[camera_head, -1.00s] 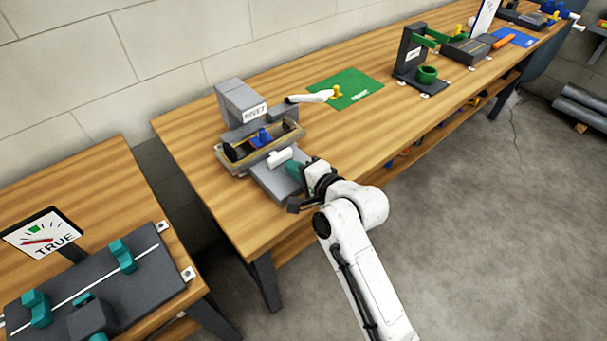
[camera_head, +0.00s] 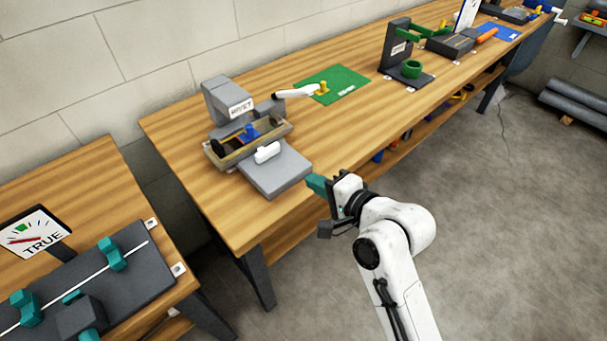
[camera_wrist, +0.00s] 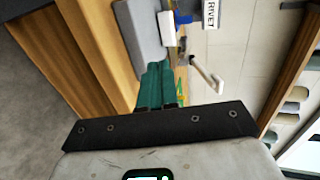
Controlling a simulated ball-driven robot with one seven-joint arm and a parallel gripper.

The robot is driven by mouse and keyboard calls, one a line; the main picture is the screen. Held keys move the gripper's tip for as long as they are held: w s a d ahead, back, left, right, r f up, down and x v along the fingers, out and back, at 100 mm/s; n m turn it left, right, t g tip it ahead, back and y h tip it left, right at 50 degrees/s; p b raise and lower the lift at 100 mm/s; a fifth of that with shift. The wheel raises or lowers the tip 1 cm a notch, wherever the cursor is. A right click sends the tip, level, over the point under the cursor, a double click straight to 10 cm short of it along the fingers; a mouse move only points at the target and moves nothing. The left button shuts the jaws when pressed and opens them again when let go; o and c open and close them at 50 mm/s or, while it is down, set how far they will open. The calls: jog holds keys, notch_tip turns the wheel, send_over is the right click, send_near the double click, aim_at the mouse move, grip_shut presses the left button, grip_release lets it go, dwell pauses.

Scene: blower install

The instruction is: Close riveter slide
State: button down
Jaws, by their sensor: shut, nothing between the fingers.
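The riveter (camera_head: 232,103) is a grey machine labelled RIVET at the near end of the long bench. Its slide, a tray (camera_head: 247,135) with brown walls holding a blue part (camera_head: 249,131), sits in front of the riveter head. A white handle (camera_head: 267,152) is on the tray's front, above a flat grey plate (camera_head: 276,172). The handle also shows in the wrist view (camera_wrist: 166,29). My gripper (camera_head: 316,184) has teal fingers, shut and empty, at the bench's front edge, right of the plate and apart from the handle. The wrist view shows its fingers (camera_wrist: 156,87) pressed together.
A white lever (camera_head: 295,92) reaches from the riveter over a green mat (camera_head: 338,84) with a yellow part (camera_head: 323,88). A dark stand with a green cup (camera_head: 411,69) is farther along. A fixture bench with a TRUE sign (camera_head: 37,232) is at lower left.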

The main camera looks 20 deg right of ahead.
notch_tip(320, 180, up, 2)
jog(key=w+g+b, duration=0.1)
jog(key=b, duration=0.1)
jog(key=g, duration=0.1)
send_near(257, 144)
jog(key=shift+h, duration=0.3)
jog(key=s, duration=0.1)
jog(key=s+f, duration=0.2)
jog(key=shift+s+d, duration=0.4)
jog(key=shift+w+a, duration=0.2)
jog(key=shift+w, duration=0.4)
jog(key=shift+w+a, duration=0.2)
jog(key=shift+w, duration=0.4)
jog(key=shift+w+a+f, duration=0.1)
jog(key=shift+w+a, duration=0.15)
jog(key=shift+w, duration=0.5)
jog(key=w, duration=0.2)
jog(key=w+a, duration=0.1)
jog(key=w, duration=0.1)
jog(key=shift+w+a, duration=0.1)
jog(key=shift+a, duration=0.1)
